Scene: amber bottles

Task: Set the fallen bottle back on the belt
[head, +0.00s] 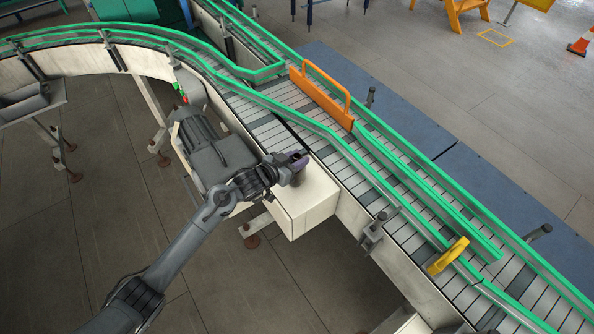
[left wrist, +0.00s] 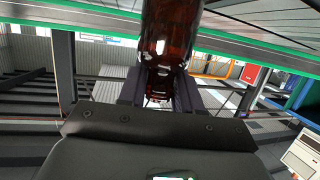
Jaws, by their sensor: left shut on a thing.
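The amber bottle (left wrist: 170,32) shows large and dark red-brown at the top middle of the left wrist view. My left gripper (left wrist: 158,88) is shut on it, with a dark finger on each side. In the head view my left gripper (head: 296,163) is beside the near side of the conveyor belt (head: 347,173), over a cream box-shaped housing. The bottle cannot be made out clearly in the head view. My right gripper is in neither view.
Green guide rails (head: 330,133) run along the belt. An orange gate-like handle (head: 322,96) stands across the belt's upper part, and a yellow piece (head: 448,256) sits at its lower right. A grey motor (head: 213,152) stands left of my gripper.

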